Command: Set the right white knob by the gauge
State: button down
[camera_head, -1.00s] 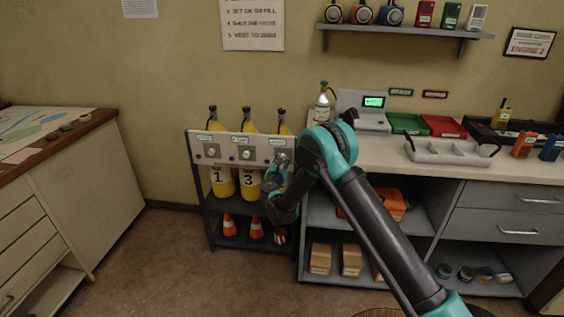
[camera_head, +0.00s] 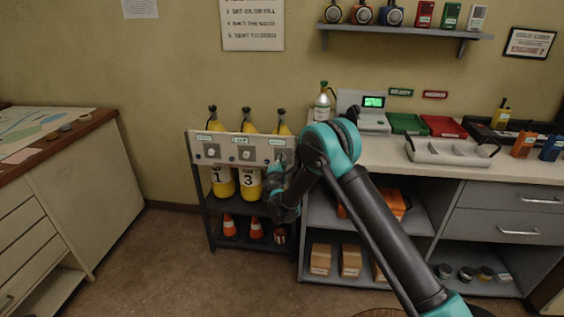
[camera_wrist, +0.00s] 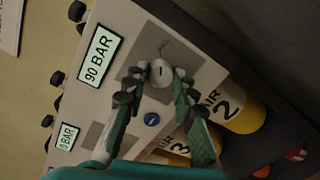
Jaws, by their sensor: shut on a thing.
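The right white knob (camera_wrist: 160,71) is a small round knob with a dark mark on its face, set on a grey square plate. My gripper (camera_wrist: 158,79) has a fingertip on either side of it and is shut on it. The gauge display (camera_wrist: 99,56) beside this knob reads 90 BAR in the wrist view. The panel's middle knob (camera_head: 246,155) and left knob (camera_head: 211,151) show there.
A second display (camera_wrist: 67,136) ends in 0 BAR; its start is cut off. A round blue sticker (camera_wrist: 152,118) is on the panel. The counter (camera_head: 385,150) is to the right.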

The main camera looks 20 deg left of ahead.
jog(key=shift+m, duration=0.3)
jog(key=c, duration=1.2)
grip_release()
jog(key=shift+s, duration=0.15)
jog(key=v, duration=1.1)
jog(key=shift+s+d, duration=0.15)
jog(key=shift+s, duration=0.2)
